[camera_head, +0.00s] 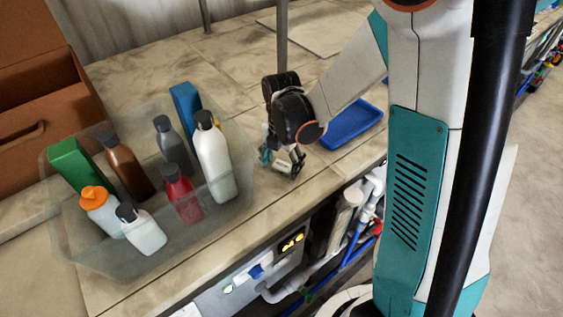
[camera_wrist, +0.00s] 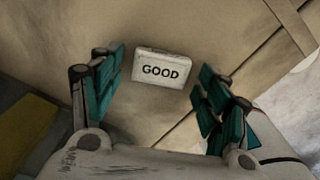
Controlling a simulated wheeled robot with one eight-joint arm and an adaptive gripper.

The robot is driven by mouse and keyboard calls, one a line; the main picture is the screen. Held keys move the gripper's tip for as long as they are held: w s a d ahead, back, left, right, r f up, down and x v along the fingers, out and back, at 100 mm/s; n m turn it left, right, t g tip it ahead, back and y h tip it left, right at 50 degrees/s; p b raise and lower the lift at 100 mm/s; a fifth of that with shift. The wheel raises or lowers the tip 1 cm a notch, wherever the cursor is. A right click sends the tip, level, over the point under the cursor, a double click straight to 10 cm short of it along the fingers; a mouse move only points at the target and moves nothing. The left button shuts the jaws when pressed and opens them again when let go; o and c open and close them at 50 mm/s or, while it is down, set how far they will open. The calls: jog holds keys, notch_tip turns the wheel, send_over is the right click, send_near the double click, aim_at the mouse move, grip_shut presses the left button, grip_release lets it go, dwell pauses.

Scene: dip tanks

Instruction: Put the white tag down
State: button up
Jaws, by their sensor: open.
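The white tag (camera_wrist: 161,68) carries the black word GOOD and lies on the tan worktop, as the wrist view shows. It also shows in the head view (camera_head: 284,168), small and partly behind the fingers. My gripper (camera_wrist: 155,92) is open, with one teal-padded finger on each side of the tag and a gap between each pad and the tag. In the head view my gripper (camera_head: 281,160) points down at the worktop near its front edge.
A clear bin (camera_head: 95,262) with several bottles and boxes stands left of my gripper. A blue tray (camera_head: 352,122) lies to the right. A thin metal post (camera_head: 282,40) rises behind. The worktop's front edge is close, with pipes below it. A brown chest (camera_head: 40,120) stands far left.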

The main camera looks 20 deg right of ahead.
aim_at(282, 166)
notch_tip(282, 166, up, 12)
jog(key=p, duration=0.2)
jog(key=s+r+m+t, duration=0.3)
jog(key=s+m, duration=0.4)
jog(key=m, duration=0.6)
jog(key=s+r+m+t, duration=0.4)
jog(key=s+r+m, duration=0.2)
jog(key=m, duration=0.7)
jog(key=shift+s+d, duration=0.45)
jog(key=shift+s, duration=0.25)
jog(key=shift+f, duration=0.1)
